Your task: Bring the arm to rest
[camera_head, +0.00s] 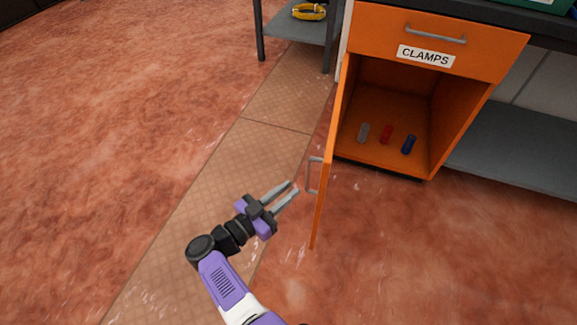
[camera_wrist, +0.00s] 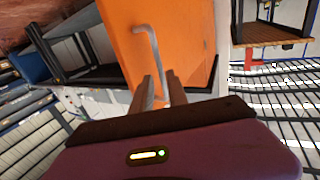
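My gripper (camera_head: 293,188) is in front of the open orange cabinet door (camera_head: 327,165), its fingers pointing toward the door's metal handle (camera_head: 313,175). The two fingers are apart with a gap between them, and nothing shows held. In the wrist view the fingers (camera_wrist: 157,92) point at the orange door (camera_wrist: 185,50), and the handle (camera_wrist: 152,55) shows just beyond and partly between them. In the head view a small gap shows between fingertips and handle. My arm reaches up from the bottom of the head view.
The orange cabinet (camera_head: 400,65) has a shut top drawer (camera_head: 440,38) labelled CLAMPS. Inside its open lower compartment stand a grey item (camera_head: 363,133), a red item (camera_head: 387,134) and a blue item (camera_head: 409,145). A grey shelf (camera_head: 300,27) holds a yellow item (camera_head: 309,12). The floor at left is clear.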

